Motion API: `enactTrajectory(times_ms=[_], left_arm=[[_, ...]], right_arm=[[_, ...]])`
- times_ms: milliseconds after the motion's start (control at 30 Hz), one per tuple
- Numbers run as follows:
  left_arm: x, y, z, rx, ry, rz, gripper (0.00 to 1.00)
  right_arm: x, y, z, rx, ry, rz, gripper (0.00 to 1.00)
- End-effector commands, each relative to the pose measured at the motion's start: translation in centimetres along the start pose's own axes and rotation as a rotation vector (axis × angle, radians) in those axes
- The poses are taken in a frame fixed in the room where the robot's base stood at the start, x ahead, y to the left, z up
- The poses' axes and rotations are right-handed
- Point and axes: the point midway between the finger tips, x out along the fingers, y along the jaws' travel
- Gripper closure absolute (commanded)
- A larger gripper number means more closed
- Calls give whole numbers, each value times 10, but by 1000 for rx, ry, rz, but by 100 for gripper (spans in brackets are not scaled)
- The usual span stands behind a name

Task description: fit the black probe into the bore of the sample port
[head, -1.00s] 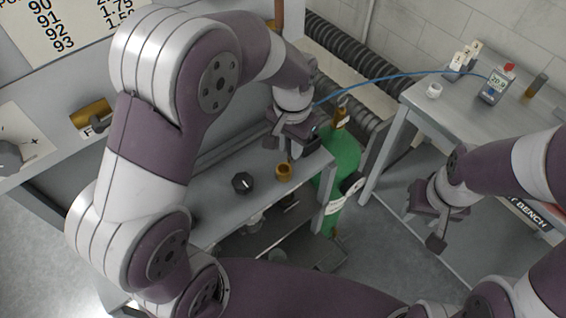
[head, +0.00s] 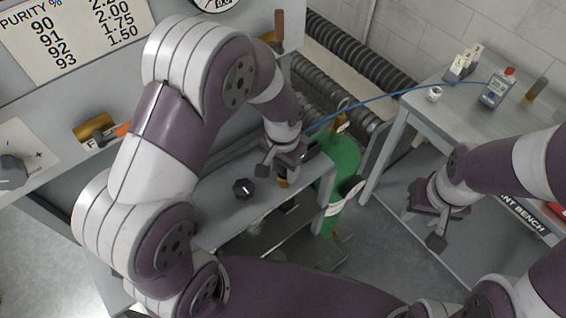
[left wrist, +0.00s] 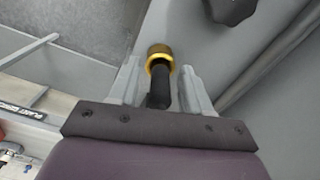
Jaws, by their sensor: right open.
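The black probe (left wrist: 158,90) lies between the two fingers of my left gripper (left wrist: 160,85) in the left wrist view, and the gripper holds it. Its far end overlaps the opening of the brass sample port (left wrist: 158,52); I cannot tell whether it is inside the bore. In the head view my left gripper (head: 283,165) is right over the port (head: 283,182), hiding most of it and the probe. A blue cable (head: 400,92) runs from this gripper to a meter. My right gripper (head: 424,224) is open and empty, near the right bench.
A black knob (head: 244,189) stands on the grey shelf left of the port. A green cylinder (head: 340,165) is close on the right. The right bench holds a meter (head: 494,92), a small white cup (head: 435,94) and numbered vials (head: 462,65).

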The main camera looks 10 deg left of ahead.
Motion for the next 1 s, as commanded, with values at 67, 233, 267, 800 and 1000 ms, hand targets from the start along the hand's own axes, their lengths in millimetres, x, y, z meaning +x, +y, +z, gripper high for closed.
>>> enactTrajectory(times_ms=[67, 233, 267, 800, 1000], left_arm=[[-6, 0, -1, 0, 4, -1, 52], [-44, 0, -2, 0, 10, -2, 52], [-52, 0, -2, 0, 9, -2, 52], [-83, -27, 56, -222, 65, -10, 52], [-60, -34, 100, -375, 120, -20, 52]], right_arm=[[2, 0, 0, 0, 0, 0, 57], [10, 0, 1, 0, 0, 0, 57], [12, 0, 1, 0, 0, 0, 57], [19, 0, 2, 0, 0, 0, 57], [19, 0, 2, 0, 0, 0, 57]])
